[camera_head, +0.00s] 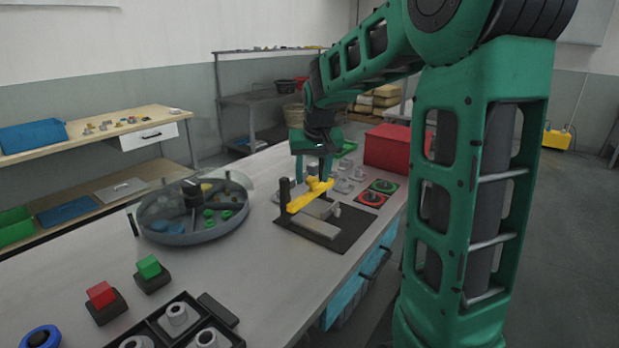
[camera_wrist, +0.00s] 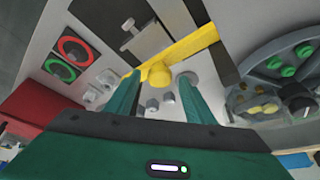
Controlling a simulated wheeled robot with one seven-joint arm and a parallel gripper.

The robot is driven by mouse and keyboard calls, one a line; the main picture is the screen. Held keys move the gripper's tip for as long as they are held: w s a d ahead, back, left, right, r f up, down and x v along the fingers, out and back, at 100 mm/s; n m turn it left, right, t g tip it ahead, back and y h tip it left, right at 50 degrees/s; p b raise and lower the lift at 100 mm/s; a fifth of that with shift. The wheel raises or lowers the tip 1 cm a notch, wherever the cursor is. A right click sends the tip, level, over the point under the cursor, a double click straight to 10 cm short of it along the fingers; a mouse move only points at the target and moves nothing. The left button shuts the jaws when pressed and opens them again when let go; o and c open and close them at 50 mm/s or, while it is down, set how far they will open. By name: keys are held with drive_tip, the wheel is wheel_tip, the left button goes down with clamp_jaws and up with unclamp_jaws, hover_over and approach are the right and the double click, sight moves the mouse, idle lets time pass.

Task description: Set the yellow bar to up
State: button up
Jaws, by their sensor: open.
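The yellow bar (camera_head: 308,196) lies across a black fixture on the table, near its far side. It is roughly level, with one end at a black post (camera_head: 285,192). In the wrist view the yellow bar (camera_wrist: 190,46) spans the picture, with a round yellow knob (camera_wrist: 160,74) on it. My gripper (camera_head: 314,180) is right at the bar, above the table. In the wrist view my gripper (camera_wrist: 165,88) is open, with a green finger on each side of the knob. Whether either finger touches the knob, I cannot tell.
A round tank (camera_head: 150,232) with green and yellow parts stands left of the fixture. Red and green round controls (camera_head: 371,199) and a red box (camera_head: 385,150) stand to the right. Red and green blocks (camera_head: 101,294) and a black tray (camera_head: 205,301) are nearer. Bare table lies between.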

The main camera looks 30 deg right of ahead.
sight(312, 180)
drive_tip(key=shift+w+f, duration=0.1)
drive_tip(key=shift+f, duration=0.15)
clamp_jaws()
drive_tip(key=shift+w+r, duration=0.1)
drive_tip(key=shift+r, duration=2.8)
unclamp_jaws()
drive_tip(key=v, duration=1)
drive_tip(key=shift+r, duration=0.3)
drive_tip(key=shift+s+a, duration=0.1)
drive_tip(key=shift+s, duration=0.15)
